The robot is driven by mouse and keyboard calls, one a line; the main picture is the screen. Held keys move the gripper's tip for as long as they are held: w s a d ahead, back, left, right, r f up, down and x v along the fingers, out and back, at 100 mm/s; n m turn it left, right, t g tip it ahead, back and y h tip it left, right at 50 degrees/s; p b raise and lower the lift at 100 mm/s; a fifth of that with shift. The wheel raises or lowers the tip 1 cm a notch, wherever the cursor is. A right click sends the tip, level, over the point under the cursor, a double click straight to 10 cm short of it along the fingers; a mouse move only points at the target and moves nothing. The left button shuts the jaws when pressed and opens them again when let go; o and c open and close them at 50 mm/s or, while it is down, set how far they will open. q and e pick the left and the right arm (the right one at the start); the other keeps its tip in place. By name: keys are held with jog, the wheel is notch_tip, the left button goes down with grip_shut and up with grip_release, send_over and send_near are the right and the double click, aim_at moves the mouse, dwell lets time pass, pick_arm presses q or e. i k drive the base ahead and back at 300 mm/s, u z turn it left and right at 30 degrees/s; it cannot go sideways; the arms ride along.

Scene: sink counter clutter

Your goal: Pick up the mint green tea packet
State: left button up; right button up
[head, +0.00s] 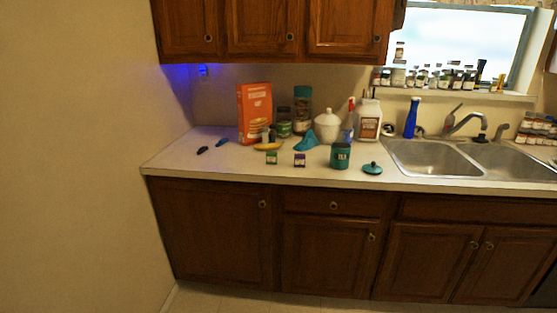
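A small packet with green on it (271,158) stands near the front edge of the counter, left of centre; it looks like the mint green tea packet, but its print is too small to read. A similar small purple packet (299,160) stands just to its right. A teal canister (340,156) with light lettering stands further right, and a round teal lid (372,168) lies beside it. Neither of my grippers is in view.
Behind the packets stand an orange box (255,112), a yellow item (269,146), a blue cloth (306,141), a white lidded jar (327,126) and a white jug (368,120). Two small dark items (212,145) lie left. The sink (430,158) is right. The front-left counter is clear.

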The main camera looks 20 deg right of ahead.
aim_at(272, 158)
jog(key=z, duration=0.85)
jog(key=i, duration=0.8)
jog(key=z, duration=0.75)
